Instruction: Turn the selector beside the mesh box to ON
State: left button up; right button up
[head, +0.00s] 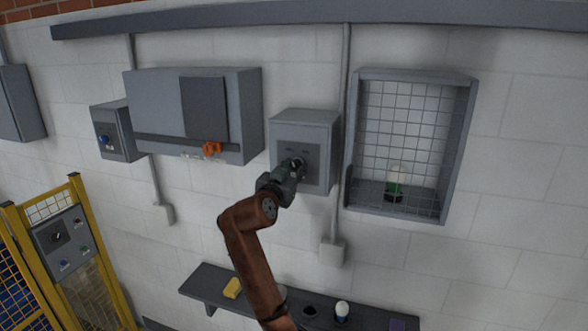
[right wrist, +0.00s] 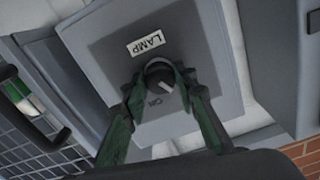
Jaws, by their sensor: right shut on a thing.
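The selector (right wrist: 158,72) is a round dark knob with a pale pointer mark on a grey box (head: 317,130) with a "LAMP" label (right wrist: 146,44). An "ON" label (right wrist: 155,101) shows beside the knob in the right wrist view. The pale mark sits slanted on the knob, not squarely at "ON". My right gripper (head: 291,172) is shut on the knob, one finger on each side, in the right wrist view (right wrist: 160,84). The mesh box (head: 463,150) hangs just right of the selector box in the head view. My left gripper is not in view.
A green-and-white lamp (head: 394,181) stands inside the mesh box. Left are a wide grey cabinet (head: 160,95) with an orange part (head: 212,148) and a small box with a blue knob (head: 104,140). A shelf (head: 215,279) runs below. A yellow-framed gate (head: 80,205) stands far left.

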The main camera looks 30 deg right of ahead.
jog(key=shift+f+m+b, duration=0.15)
jog(key=shift+m+b, duration=0.65)
jog(key=shift+b, duration=0.2)
jog(key=m+b, duration=0.5)
jog(key=m, duration=0.1)
jog(key=shift+m, duration=0.4)
jog(key=shift+m+b, duration=0.85)
jog(key=shift+m, duration=0.85)
jog(key=o, duration=1.2)
jog(key=shift+c, duration=0.2)
